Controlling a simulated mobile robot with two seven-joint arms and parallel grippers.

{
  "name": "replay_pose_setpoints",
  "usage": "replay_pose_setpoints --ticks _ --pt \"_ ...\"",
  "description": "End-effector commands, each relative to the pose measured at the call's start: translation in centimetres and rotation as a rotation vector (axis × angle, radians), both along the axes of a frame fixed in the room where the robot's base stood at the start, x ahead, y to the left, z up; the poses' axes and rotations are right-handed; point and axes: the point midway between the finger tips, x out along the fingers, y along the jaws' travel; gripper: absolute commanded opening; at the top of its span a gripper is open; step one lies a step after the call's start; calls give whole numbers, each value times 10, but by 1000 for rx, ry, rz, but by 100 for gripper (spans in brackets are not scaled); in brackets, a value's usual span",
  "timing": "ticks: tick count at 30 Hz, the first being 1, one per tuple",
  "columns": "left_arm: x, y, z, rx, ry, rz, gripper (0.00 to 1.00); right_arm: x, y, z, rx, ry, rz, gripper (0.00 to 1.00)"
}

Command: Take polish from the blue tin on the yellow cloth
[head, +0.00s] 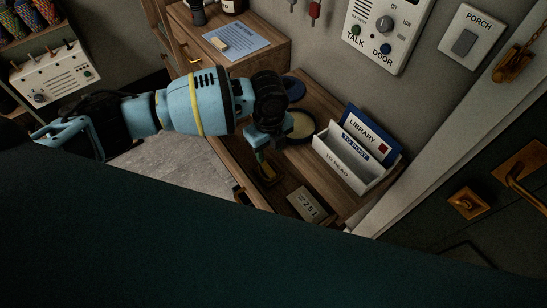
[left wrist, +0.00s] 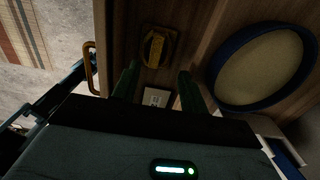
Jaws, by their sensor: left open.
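The open blue tin (head: 301,125) of pale cream polish stands on the wooden bench top, partly behind my left gripper. In the left wrist view the tin (left wrist: 262,66) is large, at the right. A small yellow item (head: 268,172) lies on the wood just below the gripper; it also shows in the left wrist view (left wrist: 157,47), beyond the fingertips. It may be the folded yellow cloth, but I cannot be sure. My left gripper (head: 262,157) is open above the bench; its fingers (left wrist: 158,85) look empty. My right gripper is not in view.
A round blue lid (head: 293,88) lies behind the tin. A white letter rack (head: 350,160) with cards stands to its right. A number plate (head: 307,205) lies near the front edge. A raised wooden cabinet (head: 272,60) with a blue sheet is behind.

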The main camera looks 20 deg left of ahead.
Motion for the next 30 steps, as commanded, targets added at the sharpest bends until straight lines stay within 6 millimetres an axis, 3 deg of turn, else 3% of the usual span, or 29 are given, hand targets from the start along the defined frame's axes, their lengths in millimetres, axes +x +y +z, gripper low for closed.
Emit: replay_pose_setpoints --ticks 5,11,20,30 --pt "-1 -3 -1 -2 2 -5 44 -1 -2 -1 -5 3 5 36" --pt "-2 -3 -18 -1 3 -3 44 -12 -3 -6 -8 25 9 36" --pt "-2 -2 -31 -2 1 -3 44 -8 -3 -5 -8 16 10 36" --pt "-5 -2 -75 0 3 -2 44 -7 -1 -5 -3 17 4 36"
